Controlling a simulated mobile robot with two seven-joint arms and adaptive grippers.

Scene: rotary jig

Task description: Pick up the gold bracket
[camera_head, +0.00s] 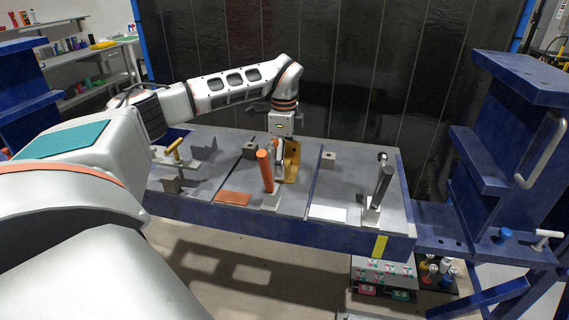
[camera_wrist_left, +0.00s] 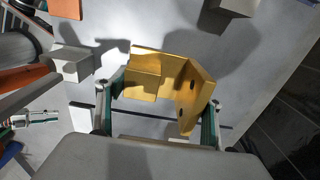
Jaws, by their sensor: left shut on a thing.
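The gold bracket (camera_head: 292,163) is at the middle of the grey jig table, behind the orange-handled clamp. It also shows in the left wrist view (camera_wrist_left: 158,78) as an angled piece with bent plates and dark holes. My left gripper (camera_head: 282,145) reaches down onto it from above. In the left wrist view its two fingers (camera_wrist_left: 165,96) stand on either side of the bracket, shut on it. The clamp hides part of the fingers and bracket in the head view. I cannot tell whether the bracket touches the table. My right gripper is not in view.
The orange-handled clamp (camera_head: 266,171) stands close in front of the bracket. A dark-handled clamp (camera_head: 382,182) stands right, a gold-handled one (camera_head: 174,148) left. An orange plate (camera_head: 234,198) and a white plate (camera_head: 327,213) lie flat. Blue posts (camera_head: 512,150) flank the table.

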